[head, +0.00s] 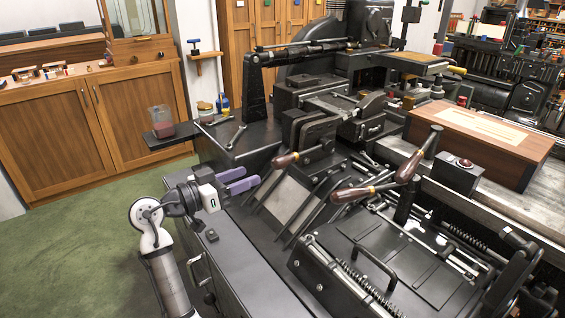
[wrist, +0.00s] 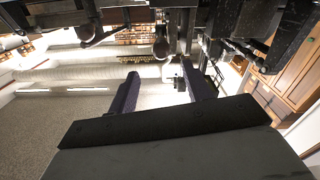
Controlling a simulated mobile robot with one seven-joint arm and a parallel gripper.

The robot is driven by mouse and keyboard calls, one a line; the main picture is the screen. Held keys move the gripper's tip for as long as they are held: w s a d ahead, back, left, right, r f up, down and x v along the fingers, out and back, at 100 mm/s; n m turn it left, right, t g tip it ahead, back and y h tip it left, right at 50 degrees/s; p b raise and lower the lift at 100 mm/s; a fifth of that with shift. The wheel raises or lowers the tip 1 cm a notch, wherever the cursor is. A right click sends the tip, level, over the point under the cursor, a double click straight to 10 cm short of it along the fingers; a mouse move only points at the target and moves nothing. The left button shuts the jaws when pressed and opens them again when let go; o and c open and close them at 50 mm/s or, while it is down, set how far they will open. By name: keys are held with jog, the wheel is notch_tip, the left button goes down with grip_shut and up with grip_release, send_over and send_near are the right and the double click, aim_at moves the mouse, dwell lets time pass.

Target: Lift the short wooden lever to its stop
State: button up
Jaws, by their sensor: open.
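Several levers with brown wooden grips show on the black machine in the head view. One short wooden grip (head: 285,160) sticks out to the left near the middle of the machine. A longer wooden handle (head: 352,194) lies to its right, and another wooden handle (head: 408,168) rises beyond that. I cannot tell for certain which is the task's lever; the first is nearest my gripper. My gripper (head: 248,179) has purple fingers, open and empty, left of and a little below that grip, apart from it. In the wrist view the fingers (wrist: 160,72) are spread, with a dark rounded end (wrist: 161,48) beyond them.
A black side shelf (head: 172,137) with a clear cup (head: 160,120) stands behind my gripper. The machine's flat black top (head: 240,265) lies below it. A wooden box (head: 480,143) sits at the right. Green floor (head: 90,240) is clear on the left.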

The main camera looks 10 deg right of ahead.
aim_at(283, 161)
jog(key=p+x, duration=0.2)
jog(key=x, duration=0.9)
jog(key=shift+w+d+r, duration=0.1)
jog(key=shift+w+d, duration=0.1)
jog(key=shift+d, duration=0.15)
